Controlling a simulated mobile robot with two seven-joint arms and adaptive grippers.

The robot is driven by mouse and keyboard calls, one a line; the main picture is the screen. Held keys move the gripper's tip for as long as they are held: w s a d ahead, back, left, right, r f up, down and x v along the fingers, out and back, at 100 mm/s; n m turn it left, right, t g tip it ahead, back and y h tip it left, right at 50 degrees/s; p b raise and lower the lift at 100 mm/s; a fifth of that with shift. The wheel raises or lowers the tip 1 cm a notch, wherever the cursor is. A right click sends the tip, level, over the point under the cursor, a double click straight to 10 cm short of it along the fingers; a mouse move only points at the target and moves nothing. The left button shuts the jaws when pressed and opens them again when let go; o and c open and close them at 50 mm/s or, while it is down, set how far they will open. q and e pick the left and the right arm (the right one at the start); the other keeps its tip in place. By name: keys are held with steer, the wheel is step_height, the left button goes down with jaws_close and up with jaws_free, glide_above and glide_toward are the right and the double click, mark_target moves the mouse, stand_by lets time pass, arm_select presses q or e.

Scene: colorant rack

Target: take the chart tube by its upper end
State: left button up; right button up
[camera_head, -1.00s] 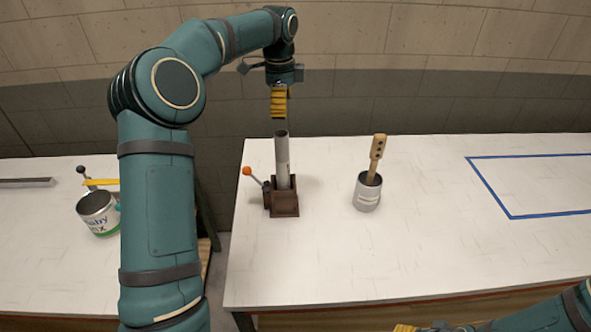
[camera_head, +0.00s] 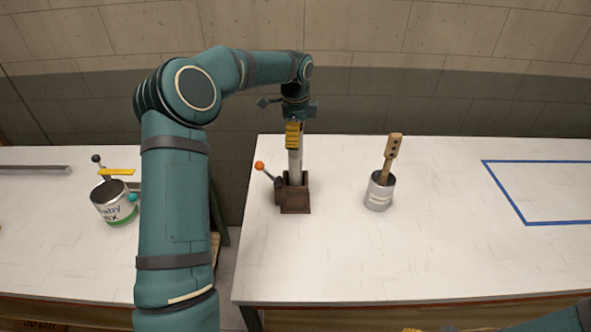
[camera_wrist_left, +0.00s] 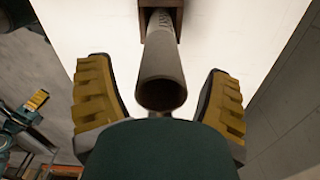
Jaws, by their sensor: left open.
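The chart tube (camera_head: 295,165) is a grey, hollow tube standing upright in a dark brown holder (camera_head: 295,202) on the white table. My left gripper (camera_head: 293,136) is over the tube's upper end, pointing down. In the left wrist view, the tube (camera_wrist_left: 162,75) shows its open round end between the two yellow-padded fingers of my left gripper (camera_wrist_left: 160,100). The fingers are apart, with a gap on each side of the tube. In the head view the fingers hide the tube's top. My right gripper (camera_head: 412,330) barely shows at the bottom edge.
A lever with an orange knob (camera_head: 260,166) stands beside the holder. A grey can (camera_head: 379,194) with a wooden paddle (camera_head: 392,150) stands to the right. A blue outline (camera_head: 520,222) marks the right tabletop. A labelled can (camera_head: 116,207) sits on the left table.

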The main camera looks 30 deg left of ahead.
arm_select(q)
step_height(320, 180, down, 2)
steer(key=shift+f, duration=0.2)
steer(key=shift+c, duration=0.4)
jaws_close()
steer(key=shift+r, duration=0.15)
